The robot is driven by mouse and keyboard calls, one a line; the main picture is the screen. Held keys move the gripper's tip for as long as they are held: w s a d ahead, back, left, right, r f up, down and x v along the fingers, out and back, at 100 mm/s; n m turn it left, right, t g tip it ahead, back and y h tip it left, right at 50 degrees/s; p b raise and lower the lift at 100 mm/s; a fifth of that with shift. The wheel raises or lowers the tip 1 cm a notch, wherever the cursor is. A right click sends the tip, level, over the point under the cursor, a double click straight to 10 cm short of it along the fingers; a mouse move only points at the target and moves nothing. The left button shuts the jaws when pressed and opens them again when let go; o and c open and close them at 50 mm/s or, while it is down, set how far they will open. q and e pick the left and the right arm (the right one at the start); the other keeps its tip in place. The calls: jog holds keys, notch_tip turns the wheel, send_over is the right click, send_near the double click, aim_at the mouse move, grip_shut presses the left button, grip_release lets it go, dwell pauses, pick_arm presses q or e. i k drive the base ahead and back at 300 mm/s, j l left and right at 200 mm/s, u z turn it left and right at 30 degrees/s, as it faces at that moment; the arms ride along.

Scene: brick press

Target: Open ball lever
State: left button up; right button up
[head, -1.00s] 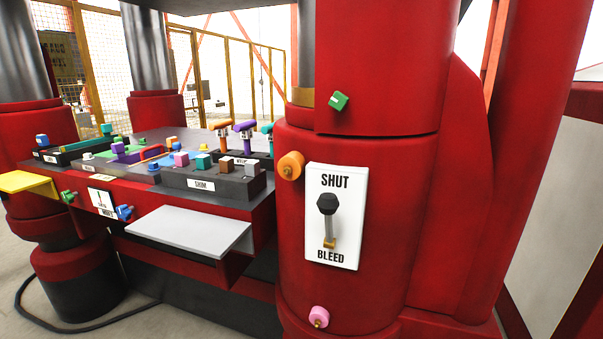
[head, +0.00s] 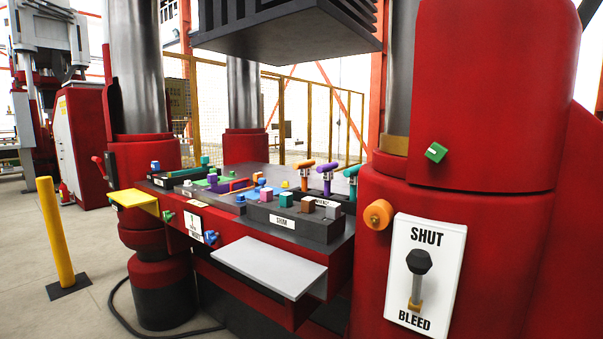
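A lever with a black faceted knob (head: 419,261) stands on a white plate (head: 440,258) on the front of the right red column. The plate reads SHUT at the top and BLEED at the bottom. The lever's metal stem runs from the knob down to a brass piece just above BLEED. I cannot tell from this angle how far the lever is swung. Neither of my grippers is in view.
An orange knob (head: 378,214) and a green knob (head: 436,153) are near the plate. A grey shelf (head: 268,266) juts out from the press at centre. Coloured blocks and handles cover the press bed. A yellow post (head: 55,232) stands on open floor at left.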

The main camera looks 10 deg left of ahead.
aim_at(417, 282)
jog(key=i+j+u, duration=0.15)
jog(key=j, duration=0.15)
jog(key=j+u, duration=0.2)
jog(key=j, duration=0.15)
jog(key=i+j+u, duration=0.15)
jog(key=j, duration=0.15)
jog(key=z, duration=1.75)
